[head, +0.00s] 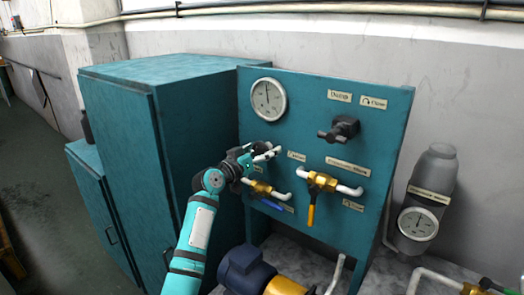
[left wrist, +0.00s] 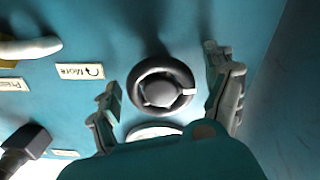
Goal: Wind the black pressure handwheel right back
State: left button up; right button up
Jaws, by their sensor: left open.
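The black handwheel (left wrist: 163,88) shows in the left wrist view as a round ring with a hub and a white mark on its right side. It stands on the teal panel (head: 298,92). In the head view my gripper and wrist hide it. My left gripper (head: 266,153) is open in front of the panel. In the left wrist view its two fingers stand on either side of the wheel, with visible gaps to it. A label reading "More" with a curved arrow (left wrist: 80,72) is beside the wheel. My right gripper is not in view.
A round gauge (head: 268,99) sits above my gripper on the panel. A black knob (head: 341,129) sticks out to the right. Below are brass valves with a yellow handle (head: 311,214) and a blue handle (head: 272,204). A teal cabinet (head: 180,130) stands close at left.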

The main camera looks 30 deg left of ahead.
pick_arm(q)
jog(key=c, duration=1.2)
jog(key=shift+o, duration=0.2)
jog(key=shift+n, duration=0.4)
jog(key=shift+r+n+p, duration=0.1)
jog(key=shift+n+p, duration=0.5)
jog(key=shift+n, duration=0.4)
jog(key=n+p, duration=0.2)
jog(key=n, duration=0.3)
jog(key=shift+r+p, duration=0.1)
jog(key=shift+p, duration=0.2)
jog(key=n+p, duration=0.3)
jog(key=n, duration=0.2)
jog(key=shift+n, duration=0.3)
jog(key=shift+n+p, duration=0.85)
jog(key=shift+n, duration=0.85)
